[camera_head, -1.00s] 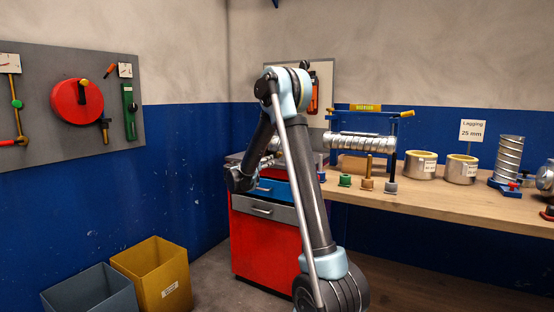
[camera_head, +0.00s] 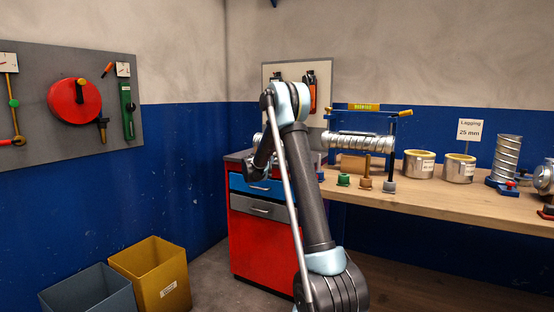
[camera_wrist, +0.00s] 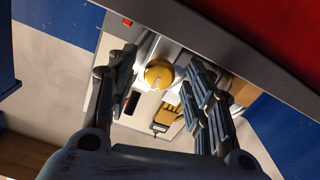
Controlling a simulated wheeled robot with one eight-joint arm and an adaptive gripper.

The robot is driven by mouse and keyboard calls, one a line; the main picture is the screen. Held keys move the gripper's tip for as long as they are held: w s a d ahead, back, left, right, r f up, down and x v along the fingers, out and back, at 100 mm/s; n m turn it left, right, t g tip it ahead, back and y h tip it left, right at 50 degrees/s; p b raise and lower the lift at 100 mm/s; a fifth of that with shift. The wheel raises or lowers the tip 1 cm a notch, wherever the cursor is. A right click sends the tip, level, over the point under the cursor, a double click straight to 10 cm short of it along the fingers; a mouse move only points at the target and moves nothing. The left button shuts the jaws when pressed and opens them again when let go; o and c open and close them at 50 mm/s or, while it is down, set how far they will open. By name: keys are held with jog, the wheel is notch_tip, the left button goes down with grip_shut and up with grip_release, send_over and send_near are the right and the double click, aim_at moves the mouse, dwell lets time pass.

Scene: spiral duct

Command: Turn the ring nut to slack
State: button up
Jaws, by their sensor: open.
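No ring nut can be made out for certain in either view. The silver spiral duct (camera_head: 350,146) lies level in a blue frame on the workbench in the head view. My gripper (camera_wrist: 162,65) is open and empty in the wrist view, its two dark fingers well apart. Between and beyond the fingers are a round yellow thing (camera_wrist: 159,73) and a yellow glove-like thing (camera_wrist: 190,108) against a pale panel. I cannot tell how far off they are. In the head view my arm hides most of the gripper, left of the duct above the red cabinet.
The red cabinet (camera_head: 262,243) with blue and grey drawers stands left of the workbench (camera_head: 450,198). Small coloured fittings, two lagging rolls (camera_head: 419,164) and a lagging sign stand on the bench. A yellow bin (camera_head: 150,275) and a grey bin (camera_head: 88,290) stand on the floor at left.

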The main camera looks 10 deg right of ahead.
jog(key=shift+w+d, duration=0.15)
jog(key=shift+w, duration=0.05)
jog(key=c, duration=1)
jog(key=shift+m, duration=0.7)
jog(key=shift+c, duration=0.2)
jog(key=o, duration=1)
jog(key=shift+o, duration=0.2)
